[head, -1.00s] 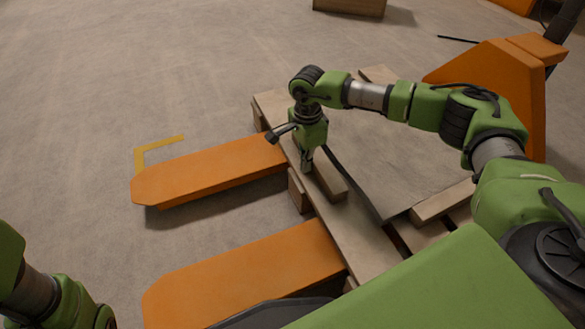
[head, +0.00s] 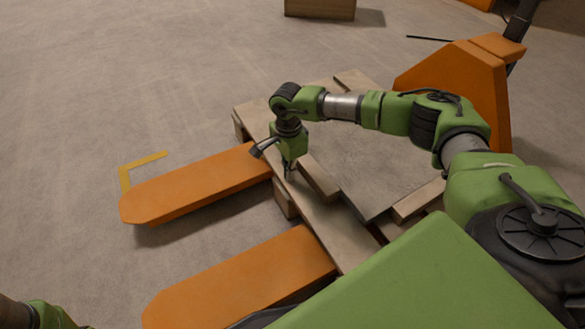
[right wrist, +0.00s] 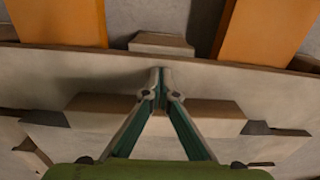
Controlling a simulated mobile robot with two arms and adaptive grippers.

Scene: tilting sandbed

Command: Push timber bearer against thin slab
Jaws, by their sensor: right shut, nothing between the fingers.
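The timber bearer (head: 318,178) is a short wooden block on the pallet, lying along the left edge of the thin slab (head: 380,150), a flat grey board. It appears to touch that edge or lie very close; I cannot tell about contact along its whole length. In the right wrist view the bearer (right wrist: 205,108) lies partly behind my fingers, with dark slab edge beyond its ends. My right gripper (head: 288,174) is shut and empty, pointing down just left of the bearer, with a small gap. Its fingertips (right wrist: 160,76) are over the outer pallet board. My left gripper is out of view.
The wooden pallet (head: 332,228) rests over two orange forks (head: 200,183) (head: 240,275) of a pallet truck (head: 460,92). Another wooden piece (head: 418,201) lies at the slab's near edge. A wooden box (head: 320,8) stands far back. The floor at left is clear.

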